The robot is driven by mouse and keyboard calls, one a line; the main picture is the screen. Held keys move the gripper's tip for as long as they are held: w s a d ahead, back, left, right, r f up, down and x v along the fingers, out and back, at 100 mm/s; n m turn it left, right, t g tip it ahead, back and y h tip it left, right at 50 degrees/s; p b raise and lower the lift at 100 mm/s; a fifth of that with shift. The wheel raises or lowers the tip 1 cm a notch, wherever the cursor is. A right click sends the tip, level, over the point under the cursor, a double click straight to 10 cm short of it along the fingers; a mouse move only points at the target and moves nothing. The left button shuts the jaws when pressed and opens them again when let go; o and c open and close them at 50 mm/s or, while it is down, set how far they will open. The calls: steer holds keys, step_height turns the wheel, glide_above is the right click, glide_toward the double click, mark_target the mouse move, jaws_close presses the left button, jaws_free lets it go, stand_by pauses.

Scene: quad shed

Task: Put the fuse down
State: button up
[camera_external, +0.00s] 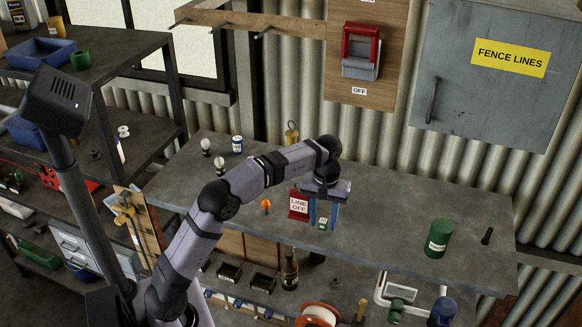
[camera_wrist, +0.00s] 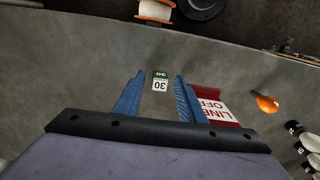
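The fuse (camera_external: 322,222) is a small block with a green and white face marked 30. It appears to stand on the grey workbench (camera_external: 390,215) near its front edge. It also shows in the wrist view (camera_wrist: 160,83). My gripper (camera_external: 322,227) points down over the bench with its two blue fingers on either side of the fuse. In the wrist view my gripper (camera_wrist: 160,76) shows a gap between each finger and the fuse, so it is open. The wall switch (camera_external: 361,52), with a red frame and grey handle, hangs above an OFF label.
A red LINE OFF sign (camera_external: 299,205) stands just left of my fingers. An orange-topped item (camera_external: 266,206) is further left. A green can (camera_external: 438,238) and a small black item (camera_external: 487,236) are at the right. The bench between fingers and can is clear.

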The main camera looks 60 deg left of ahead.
mark_target(325, 220)
steer(key=shift+f+b, duration=0.1)
steer(key=shift+b, duration=0.35)
steer(key=r, duration=0.6)
steer(key=shift+w, duration=0.35)
steer(key=shift+r+p, duration=0.55)
steer(key=shift+r, duration=0.2)
steer(key=shift+o, duration=0.6)
